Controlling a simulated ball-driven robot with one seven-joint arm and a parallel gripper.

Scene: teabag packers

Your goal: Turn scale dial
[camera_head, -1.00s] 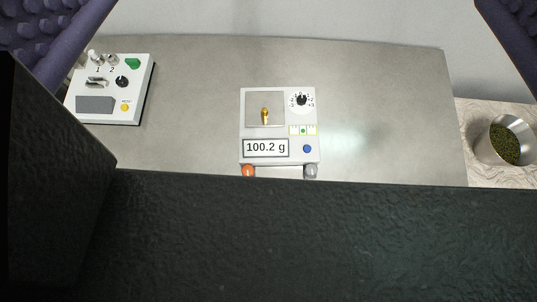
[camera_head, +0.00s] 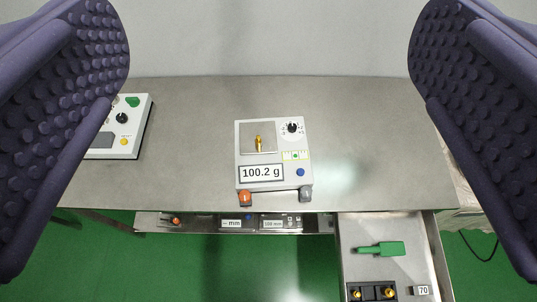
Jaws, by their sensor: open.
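The white scale (camera_head: 241,158) stands on the steel table, near the middle of the view. Its black dial (camera_head: 292,127) is at the scale's upper right, with number marks around it. A brass weight (camera_head: 258,143) stands on the scale's square pan, and the display (camera_head: 261,173) reads 100.2 g. A blue button (camera_head: 301,172) sits right of the display. My gripper (camera_head: 268,130) is open and empty, with its purple studded fingers wide apart at the left and right edges. The scale lies between them in the picture, apart from both.
A white control box (camera_head: 134,142) with a black knob stands on the table (camera_head: 360,130) at left, partly behind my finger. Below the front edge, an open drawer (camera_head: 352,232) holds a green-handled tool (camera_head: 380,249) and small brass pieces. A shelf with gauges lies under the table.

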